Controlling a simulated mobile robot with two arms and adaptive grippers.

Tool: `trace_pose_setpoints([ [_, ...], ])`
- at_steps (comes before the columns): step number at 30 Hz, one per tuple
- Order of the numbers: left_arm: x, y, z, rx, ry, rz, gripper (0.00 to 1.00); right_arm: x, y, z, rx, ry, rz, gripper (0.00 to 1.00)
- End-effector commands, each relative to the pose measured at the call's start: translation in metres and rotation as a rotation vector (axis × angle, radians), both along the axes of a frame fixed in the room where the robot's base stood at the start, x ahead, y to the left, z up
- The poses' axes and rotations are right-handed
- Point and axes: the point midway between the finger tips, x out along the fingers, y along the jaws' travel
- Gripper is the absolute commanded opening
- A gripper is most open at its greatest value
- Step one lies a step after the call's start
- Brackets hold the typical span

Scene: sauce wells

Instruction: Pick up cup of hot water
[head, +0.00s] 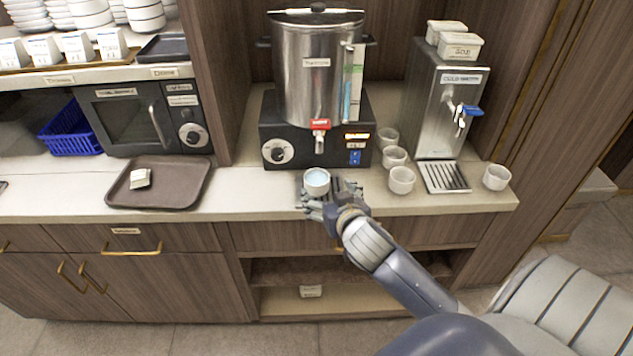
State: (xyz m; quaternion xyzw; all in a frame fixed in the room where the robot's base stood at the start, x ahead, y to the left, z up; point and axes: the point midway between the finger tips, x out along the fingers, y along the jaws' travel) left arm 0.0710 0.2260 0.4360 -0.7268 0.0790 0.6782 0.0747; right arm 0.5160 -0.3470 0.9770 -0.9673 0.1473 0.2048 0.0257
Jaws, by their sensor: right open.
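A white cup (317,183) with pale blue water in it stands upright below the red tap (320,125) of the steel hot water urn (315,75). My right gripper (318,205) is at the counter's front edge, its fingers close around the near side of the cup. It is open; whether a finger touches the cup cannot be told. The cup's lower part is partly hidden by the gripper. My left gripper is not in view.
Several empty cups (402,180) stand right of the urn, before a cold water dispenser (440,105) with a drip tray (445,178). A brown tray (185,184) with a small pale item lies left. A microwave (130,120) and blue basket (70,133) stand behind it.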

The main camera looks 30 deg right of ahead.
Motion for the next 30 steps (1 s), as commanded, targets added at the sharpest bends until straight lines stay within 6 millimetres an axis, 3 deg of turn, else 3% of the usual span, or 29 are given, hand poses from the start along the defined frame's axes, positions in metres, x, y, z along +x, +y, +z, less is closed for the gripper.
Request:
trace_pose_setpoints([
  [3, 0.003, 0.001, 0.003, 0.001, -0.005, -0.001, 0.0, 0.009, -0.003, 0.011, 0.002, -0.025, -0.005, 0.79],
  [9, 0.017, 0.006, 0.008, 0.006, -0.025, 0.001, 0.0, 0.035, -0.011, -0.001, 0.003, -0.027, -0.005, 0.79],
  [15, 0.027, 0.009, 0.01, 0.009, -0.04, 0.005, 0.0, 0.05, -0.016, -0.008, 0.002, -0.026, -0.004, 0.79],
  [30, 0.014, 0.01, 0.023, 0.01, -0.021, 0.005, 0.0, 0.092, -0.028, -0.029, 0.003, -0.024, -0.003, 0.79],
])
